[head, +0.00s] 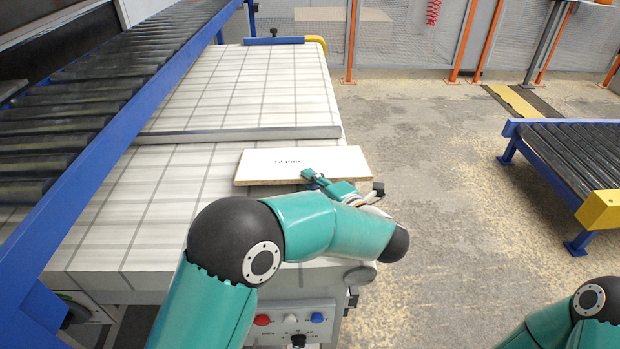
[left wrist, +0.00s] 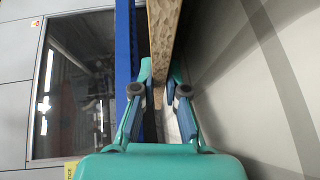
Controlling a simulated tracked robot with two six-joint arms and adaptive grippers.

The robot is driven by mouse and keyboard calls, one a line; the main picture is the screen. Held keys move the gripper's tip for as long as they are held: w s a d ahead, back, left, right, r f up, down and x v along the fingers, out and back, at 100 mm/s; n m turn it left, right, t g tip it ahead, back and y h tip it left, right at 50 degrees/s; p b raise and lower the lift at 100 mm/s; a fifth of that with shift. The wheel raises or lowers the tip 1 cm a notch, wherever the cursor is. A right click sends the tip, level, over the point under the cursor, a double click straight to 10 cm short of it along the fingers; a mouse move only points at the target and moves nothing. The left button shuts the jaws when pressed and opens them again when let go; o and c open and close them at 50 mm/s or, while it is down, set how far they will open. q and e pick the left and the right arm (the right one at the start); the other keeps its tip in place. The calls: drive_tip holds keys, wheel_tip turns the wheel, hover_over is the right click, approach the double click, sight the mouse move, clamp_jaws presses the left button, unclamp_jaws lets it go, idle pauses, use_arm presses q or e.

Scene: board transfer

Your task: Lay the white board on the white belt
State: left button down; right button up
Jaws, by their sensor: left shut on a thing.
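The white board (head: 290,161) is a flat rectangle with dark print on top and a brown chipboard edge. In the head view it lies level over the near right part of the white belt (head: 170,205); whether it touches the belt I cannot tell. My left gripper (head: 312,178) is shut on the board's near edge. In the left wrist view the left gripper (left wrist: 160,88) has one finger on each side of the board's edge (left wrist: 162,45). The right gripper is out of view; only part of my right arm shows at the lower right.
A grey bar (head: 240,134) crosses the belt just beyond the board. A blue-framed roller conveyor (head: 110,75) runs along the left. Another roller conveyor (head: 575,150) stands at the right. A control panel (head: 290,322) with knobs is below the belt's near end. Open floor lies right of the belt.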

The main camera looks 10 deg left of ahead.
use_arm(q)
drive_tip(key=shift+f+b, duration=0.15)
drive_tip(key=shift+b, duration=0.2)
idle(0.4)
drive_tip(key=c, duration=1.1)
unclamp_jaws()
drive_tip(key=shift+c, duration=0.2)
drive_tip(key=shift+f, duration=0.1)
drive_tip(key=shift+o, duration=0.3)
